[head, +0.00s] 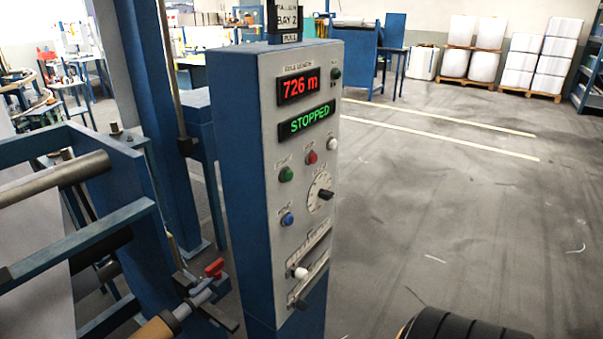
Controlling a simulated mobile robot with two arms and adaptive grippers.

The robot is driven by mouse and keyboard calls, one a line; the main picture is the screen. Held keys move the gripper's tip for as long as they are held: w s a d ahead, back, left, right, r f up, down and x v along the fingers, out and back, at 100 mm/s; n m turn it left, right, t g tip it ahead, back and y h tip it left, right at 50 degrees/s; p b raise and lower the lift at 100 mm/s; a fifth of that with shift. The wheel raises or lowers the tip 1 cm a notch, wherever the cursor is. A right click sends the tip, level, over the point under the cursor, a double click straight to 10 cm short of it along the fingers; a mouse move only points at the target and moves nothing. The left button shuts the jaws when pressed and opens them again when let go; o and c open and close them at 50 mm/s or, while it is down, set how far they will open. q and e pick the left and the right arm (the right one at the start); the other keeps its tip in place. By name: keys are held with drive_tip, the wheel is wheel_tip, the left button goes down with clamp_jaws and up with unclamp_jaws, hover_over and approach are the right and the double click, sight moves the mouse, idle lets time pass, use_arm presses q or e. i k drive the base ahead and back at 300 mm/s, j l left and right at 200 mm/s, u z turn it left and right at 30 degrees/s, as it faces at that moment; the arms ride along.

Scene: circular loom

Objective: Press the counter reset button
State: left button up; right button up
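A blue control cabinet with a light grey front panel (301,120) stands in the middle of the head view. Its upper display (299,86) reads 726 m in red, and the lower display (306,120) reads STOPPED in green. Below are a green button (286,174), a red button (311,157), a white button (332,143) and a blue button (287,219). The small labels are too blurred to tell which button is the counter reset. A black pointer knob (325,194) sits on a round dial.
A white-knobbed lever (301,273) sits low on the panel. The blue loom frame (84,240) with rollers and a red-handled part (214,268) stands to the left. Open floor (440,220) lies to the right. Pallets with white rolls (485,66) stand far back.

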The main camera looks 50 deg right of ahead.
sight(289, 220)
drive_tip(key=z, duration=1.55)
